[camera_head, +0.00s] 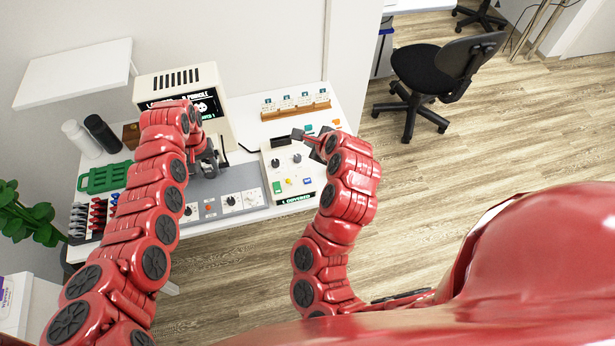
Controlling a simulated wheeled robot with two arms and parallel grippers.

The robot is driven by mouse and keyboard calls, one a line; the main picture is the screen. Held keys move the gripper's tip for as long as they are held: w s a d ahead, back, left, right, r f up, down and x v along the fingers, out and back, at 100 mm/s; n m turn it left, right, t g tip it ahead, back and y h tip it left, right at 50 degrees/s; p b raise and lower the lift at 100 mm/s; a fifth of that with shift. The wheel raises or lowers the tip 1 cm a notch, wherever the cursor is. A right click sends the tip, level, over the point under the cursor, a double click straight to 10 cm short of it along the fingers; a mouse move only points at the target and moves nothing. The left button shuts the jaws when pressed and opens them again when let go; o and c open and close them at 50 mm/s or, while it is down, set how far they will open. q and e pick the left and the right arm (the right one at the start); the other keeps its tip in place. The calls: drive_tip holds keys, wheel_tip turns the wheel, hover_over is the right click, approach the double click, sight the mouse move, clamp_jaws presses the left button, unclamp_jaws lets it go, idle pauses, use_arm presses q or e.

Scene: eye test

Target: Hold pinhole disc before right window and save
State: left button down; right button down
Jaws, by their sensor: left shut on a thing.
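My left gripper (207,160) is shut on a small dark thing at the grey device behind the front panel. Arm and fingers hide much of it, and I cannot make out whether it is the pinhole disc. The windows are not clear to see either. My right gripper (303,137) is over the back of the white control box (292,190), and its jaw opening is not clear. The box has knobs, colored buttons and a display reading "L COVERED". The cream monitor (226,98) shows text with "PINHOLE", partly hidden by my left arm.
A green rack (104,178), a white bottle (78,137) and a black bottle (101,132) stand at the left. A rack of red and black handles (97,214) is in front. A wooden card holder (296,111) stands at the back right. A black chair (440,68) is beyond.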

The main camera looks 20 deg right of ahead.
use_arm(q)
drive_tip(key=s+r+p, duration=0.4)
drive_tip(key=p, duration=0.1)
drive_tip(key=shift+s+r, duration=0.2)
drive_tip(key=shift+r, duration=0.05)
idle(0.4)
